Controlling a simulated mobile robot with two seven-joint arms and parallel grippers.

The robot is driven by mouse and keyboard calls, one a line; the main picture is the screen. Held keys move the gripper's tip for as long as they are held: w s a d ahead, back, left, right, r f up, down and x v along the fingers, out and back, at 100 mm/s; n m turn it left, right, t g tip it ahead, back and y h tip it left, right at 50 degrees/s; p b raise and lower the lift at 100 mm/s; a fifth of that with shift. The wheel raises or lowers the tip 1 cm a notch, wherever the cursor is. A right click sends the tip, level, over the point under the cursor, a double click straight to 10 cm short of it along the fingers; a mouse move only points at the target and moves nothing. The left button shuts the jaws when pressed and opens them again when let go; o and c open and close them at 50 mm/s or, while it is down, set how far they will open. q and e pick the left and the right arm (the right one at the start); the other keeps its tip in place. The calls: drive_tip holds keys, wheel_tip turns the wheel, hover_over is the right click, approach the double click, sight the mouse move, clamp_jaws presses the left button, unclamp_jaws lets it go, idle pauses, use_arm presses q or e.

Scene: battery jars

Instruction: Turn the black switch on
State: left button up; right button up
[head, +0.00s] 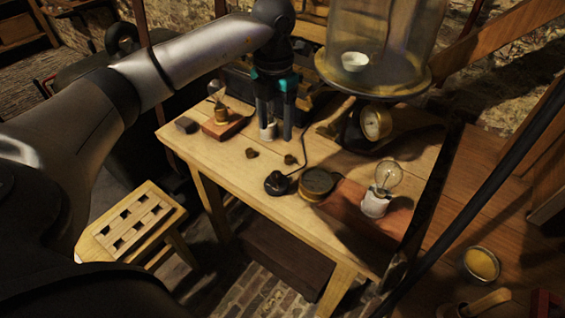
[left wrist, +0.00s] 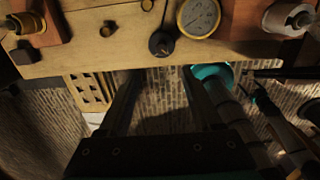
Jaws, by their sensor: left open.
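The black switch (head: 277,183), a round dark base with a small knob, sits near the table's front edge. It also shows at the top of the left wrist view (left wrist: 161,43). Whether its knob is on or off I cannot tell. My left gripper (head: 278,136) is open, pointing down over the table behind the switch and apart from it. A small white piece shows at its left finger; whether they touch is unclear. In the left wrist view, its dark fingers (left wrist: 160,88) are spread.
A round brass-rimmed gauge (head: 317,184) stands right of the switch, and a clear bulb in a white socket (head: 376,204) beyond it. A glass dome (head: 395,35) stands at the back. A dark block (head: 186,125) and a wooden base (head: 224,125) are at left.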

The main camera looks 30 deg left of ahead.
use_arm(q)
hover_over(276, 173)
wheel_tip(276, 173, down, 5)
wheel_tip(276, 173, down, 10)
drive_tip(key=shift+r+b, duration=0.15)
drive_tip(key=shift+b, duration=0.9)
use_arm(e)
drive_tip(key=shift+s+f, duration=0.9)
drive_tip(key=shift+f, duration=0.2)
use_arm(q)
drive_tip(key=shift+d, duration=0.1)
clamp_jaws()
